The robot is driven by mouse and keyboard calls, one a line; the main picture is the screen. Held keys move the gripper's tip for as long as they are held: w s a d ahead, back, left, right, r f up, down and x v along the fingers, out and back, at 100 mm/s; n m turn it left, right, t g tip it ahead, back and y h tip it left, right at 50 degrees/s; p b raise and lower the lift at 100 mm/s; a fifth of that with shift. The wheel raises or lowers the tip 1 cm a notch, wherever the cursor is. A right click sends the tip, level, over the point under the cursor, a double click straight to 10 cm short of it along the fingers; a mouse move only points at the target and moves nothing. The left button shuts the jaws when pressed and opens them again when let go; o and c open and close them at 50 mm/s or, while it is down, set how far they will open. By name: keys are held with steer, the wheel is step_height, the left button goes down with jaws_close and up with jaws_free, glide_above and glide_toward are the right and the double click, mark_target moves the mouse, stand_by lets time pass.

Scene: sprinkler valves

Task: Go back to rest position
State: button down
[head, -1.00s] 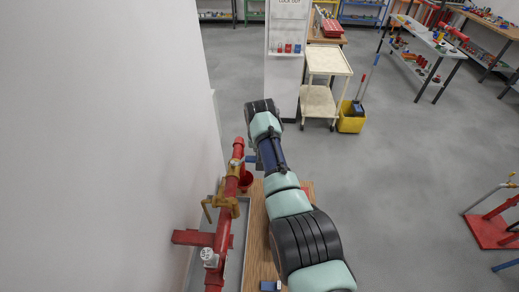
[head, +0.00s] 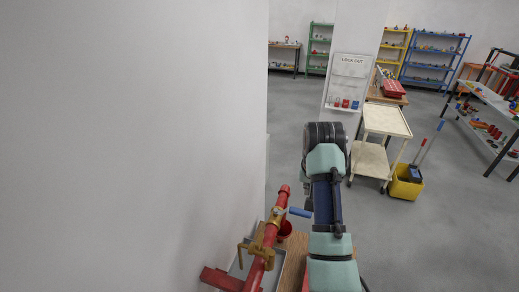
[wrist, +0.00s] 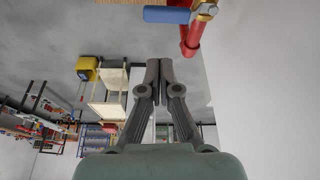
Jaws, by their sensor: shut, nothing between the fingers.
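My gripper shows in the wrist view (wrist: 158,68); its two dark fingers are together with nothing between them. In the head view the gripper itself is hidden behind my arm, which stands right of the red pipe. The red pipe (head: 262,262) with brass valve bodies runs along the wall at the lower middle of the head view. A blue valve handle (head: 300,212) sticks out from its upper end, close to my arm. In the wrist view the blue handle (wrist: 167,15) and red pipe end (wrist: 189,40) are at the top, apart from the fingers.
A white wall fills the left. A wooden bench (head: 292,262) lies beneath the pipe, with a red cup (head: 285,230) near it. A cream cart (head: 371,160), a yellow bucket (head: 405,187) and a lock-out board (head: 348,82) stand beyond.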

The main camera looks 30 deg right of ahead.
steer(key=w+a+f+n+t+p, duration=0.1)
steer(key=a+f+n+t, duration=0.1)
steer(key=a, duration=0.7)
steer(key=w+a+f+n+t+p, duration=0.1)
steer(key=a+f+n+t, duration=0.15)
steer(key=a, duration=0.75)
steer(key=s+a+r+n+t+y, duration=0.1)
steer(key=s+a+r+n+t, duration=0.1)
steer(key=s+a, duration=0.5)
steer(key=s+a+r+n+t+y, duration=0.1)
steer(key=s+a+r+n+t, duration=0.1)
steer(key=s+a, duration=0.5)
steer(key=a+t, duration=0.1)
steer(key=a, duration=0.3)
steer(key=shift+s+a+r+y+p, duration=0.15)
steer(key=shift+s+r+y+p, duration=0.15)
steer(key=shift+s+r+p, duration=0.1)
